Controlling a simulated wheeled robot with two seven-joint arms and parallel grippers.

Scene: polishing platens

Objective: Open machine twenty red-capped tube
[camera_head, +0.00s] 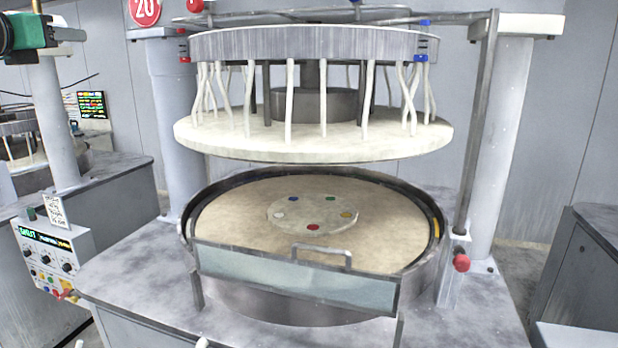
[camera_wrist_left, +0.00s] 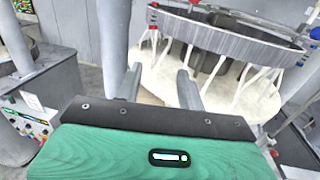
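The machine under the red 20 sign (camera_head: 145,11) has red fittings (camera_head: 185,59) at the left of its upper ring, with another red part above. In the left wrist view red fittings (camera_wrist_left: 152,16) show at the ring's left. A red round knob (camera_head: 461,263) sits low on the bracket at the right, below a grey pipe (camera_head: 477,130). I cannot tell which is the tube's cap. Only the tips of my left gripper (camera_head: 141,344) show at the bottom edge. In the left wrist view its fingers (camera_wrist_left: 157,88) are apart and empty, clear of the machine. My right gripper is out of view.
White hoses (camera_head: 324,100) hang between the ring and the raised upper plate (camera_head: 310,146). A glass guard (camera_head: 300,280) with a handle fronts the lower platen (camera_head: 240,235). A control panel (camera_head: 55,262) stands at the left. Blue fittings (camera_head: 421,58) are on the ring's right.

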